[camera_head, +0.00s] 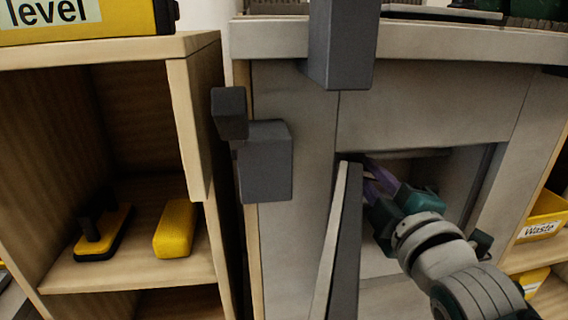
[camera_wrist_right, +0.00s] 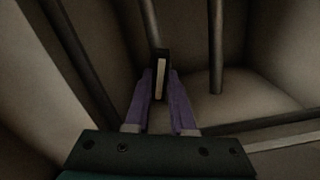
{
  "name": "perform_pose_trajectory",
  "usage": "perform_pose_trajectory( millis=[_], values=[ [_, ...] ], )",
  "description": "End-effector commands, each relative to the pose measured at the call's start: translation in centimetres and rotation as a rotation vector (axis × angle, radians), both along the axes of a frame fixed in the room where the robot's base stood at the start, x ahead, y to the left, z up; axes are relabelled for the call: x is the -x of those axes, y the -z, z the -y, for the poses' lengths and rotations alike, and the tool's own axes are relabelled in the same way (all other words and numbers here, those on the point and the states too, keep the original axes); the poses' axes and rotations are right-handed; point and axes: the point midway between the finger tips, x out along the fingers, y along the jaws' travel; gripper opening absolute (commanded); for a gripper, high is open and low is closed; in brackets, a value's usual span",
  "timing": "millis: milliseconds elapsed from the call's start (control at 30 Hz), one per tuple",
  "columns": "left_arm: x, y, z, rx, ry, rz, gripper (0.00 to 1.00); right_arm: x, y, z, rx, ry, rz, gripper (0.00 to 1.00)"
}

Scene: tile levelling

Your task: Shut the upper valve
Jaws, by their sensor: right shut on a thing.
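My right gripper (camera_head: 377,178) reaches into the open grey cabinet (camera_head: 295,235). In the right wrist view, its purple fingers (camera_wrist_right: 160,84) are shut on a small dark valve handle (camera_wrist_right: 162,55) with a pale strip on its face. The handle sits at the lower end of a vertical pipe (camera_wrist_right: 149,20). I cannot tell from these views whether it is the upper valve, or how far it is turned. In the head view the handle is hidden inside the cabinet. My left gripper is not in view.
The open cabinet door (camera_head: 340,245) stands close to the left of my right gripper. Another pipe (camera_wrist_right: 216,50) hangs to the right of the fingers. Dark grey blocks (camera_head: 265,162) stick out at the cabinet front. A wooden shelf (camera_head: 120,275) holds a yellow block (camera_head: 175,230).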

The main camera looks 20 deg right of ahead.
Motion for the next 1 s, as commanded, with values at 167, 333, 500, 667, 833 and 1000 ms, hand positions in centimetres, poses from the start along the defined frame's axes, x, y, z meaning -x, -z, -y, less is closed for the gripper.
perform_pose_trajectory(
  millis=[167,333,500,667,833,1000],
  values=[
    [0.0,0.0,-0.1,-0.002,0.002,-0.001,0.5,0.0,0.0,0.0,-0.001,0.0,0.0,0.0],
    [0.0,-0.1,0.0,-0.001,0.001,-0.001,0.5,0.0,-0.1,0.0,-0.021,0.0,0.005,0.0],
    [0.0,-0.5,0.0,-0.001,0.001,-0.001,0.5,0.0,-0.1,0.0,-0.087,0.001,0.02,0.0],
    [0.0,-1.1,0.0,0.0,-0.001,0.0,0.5,0.0,-0.2,0.0,-0.194,0.0,0.047,0.0],
    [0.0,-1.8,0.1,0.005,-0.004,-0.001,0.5,0.0,-0.2,0.0,-0.345,0.001,0.082,0.0],
    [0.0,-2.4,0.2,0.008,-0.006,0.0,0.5,0.0,-0.2,0.0,-0.503,0.0,0.121,0.0]
  ],
)
